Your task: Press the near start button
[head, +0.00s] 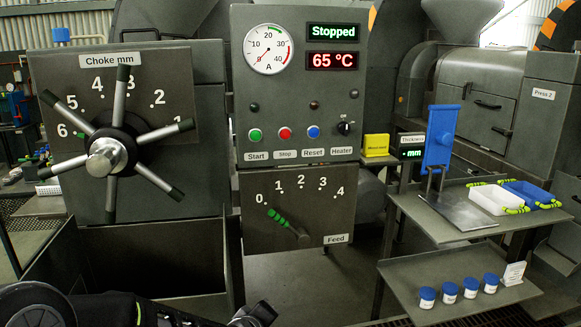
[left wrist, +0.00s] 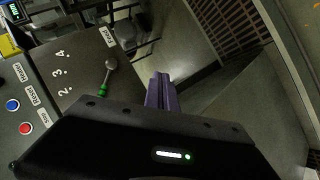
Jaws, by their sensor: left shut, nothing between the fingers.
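The near control panel (head: 300,85) carries a green start button (head: 255,134) labelled Start, at the left of its button row. Beside it are the red stop button (head: 285,133) and the blue reset button (head: 313,132). The display (head: 333,31) reads Stopped and 65 °C. In the left wrist view my left gripper (left wrist: 162,92) has its purple fingers together and empty, apart from the panel. The red stop button (left wrist: 25,128) and blue reset button (left wrist: 12,104) show at the left there; the start button does not show. My right gripper is not in view.
The choke wheel (head: 108,155) juts out left of the panel. The feed lever (head: 288,224) sticks out below it, pointing near 0. A shelf (head: 430,215) with trays and a blue stand (head: 440,135) is at right. Space before the buttons looks clear.

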